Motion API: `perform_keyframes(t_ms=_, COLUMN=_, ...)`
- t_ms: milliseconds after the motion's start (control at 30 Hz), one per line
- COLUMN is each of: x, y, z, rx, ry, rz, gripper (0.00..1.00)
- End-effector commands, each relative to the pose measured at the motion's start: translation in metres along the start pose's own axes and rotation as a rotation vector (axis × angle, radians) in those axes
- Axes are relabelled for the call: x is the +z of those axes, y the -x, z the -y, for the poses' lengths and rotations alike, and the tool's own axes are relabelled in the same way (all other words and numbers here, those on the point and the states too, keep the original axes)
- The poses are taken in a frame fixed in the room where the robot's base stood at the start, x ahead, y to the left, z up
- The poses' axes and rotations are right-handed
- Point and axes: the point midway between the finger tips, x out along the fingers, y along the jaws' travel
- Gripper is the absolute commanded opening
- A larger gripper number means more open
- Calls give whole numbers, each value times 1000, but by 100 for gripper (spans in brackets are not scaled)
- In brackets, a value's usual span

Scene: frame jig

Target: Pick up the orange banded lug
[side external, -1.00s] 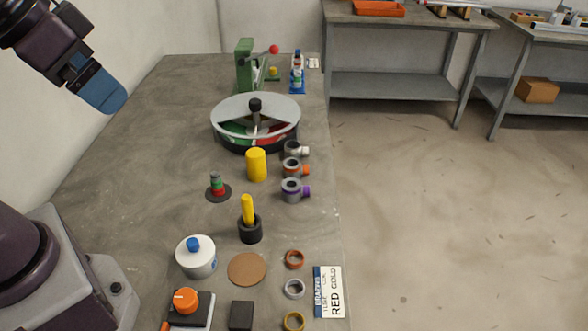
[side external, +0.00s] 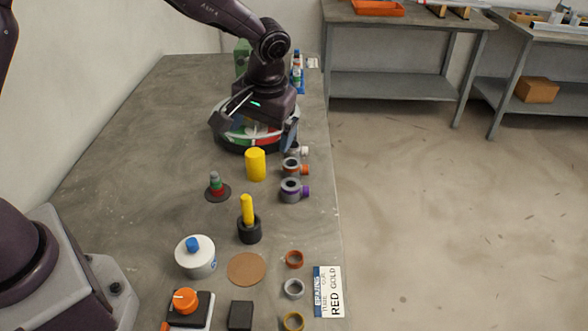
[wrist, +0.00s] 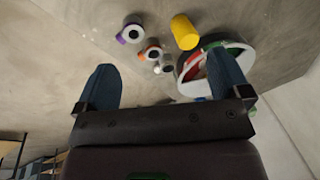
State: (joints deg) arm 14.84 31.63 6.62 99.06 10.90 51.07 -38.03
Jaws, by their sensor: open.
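In the wrist view the orange banded lug (wrist: 152,53) shows beyond and between my blue fingertips. My gripper (side external: 257,132) is open and empty, above the round sorting drum, farther back than the orange lug. In the side view my gripper partly covers the white banded lug.
The round drum (side external: 222,143) with red and green sectors is under my gripper. A yellow cylinder (side external: 255,164) stands left of the lugs. A yellow rod (side external: 247,209) stands in a black holder in front. Several rings (side external: 294,259) lie near the front right edge.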

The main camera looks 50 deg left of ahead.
Motion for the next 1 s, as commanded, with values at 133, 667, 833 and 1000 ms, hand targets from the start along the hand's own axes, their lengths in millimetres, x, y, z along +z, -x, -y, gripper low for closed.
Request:
perform_keyframes(t_ms=133, x=-30, y=-46, z=-30, rx=-70, ry=185, rz=-36, gripper=95)
perform_keyframes(t_ms=667, x=-88, y=-60, z=-57, rx=-17, ry=803, rz=-211, gripper=95)
perform_keyframes(t_ms=833, x=-93, y=-88, z=-54, rx=-20, ry=810, rz=-209, gripper=95)
perform_keyframes(t_ms=1000, x=-98, y=-117, z=-51, rx=-18, ry=808, rz=-208, gripper=95)
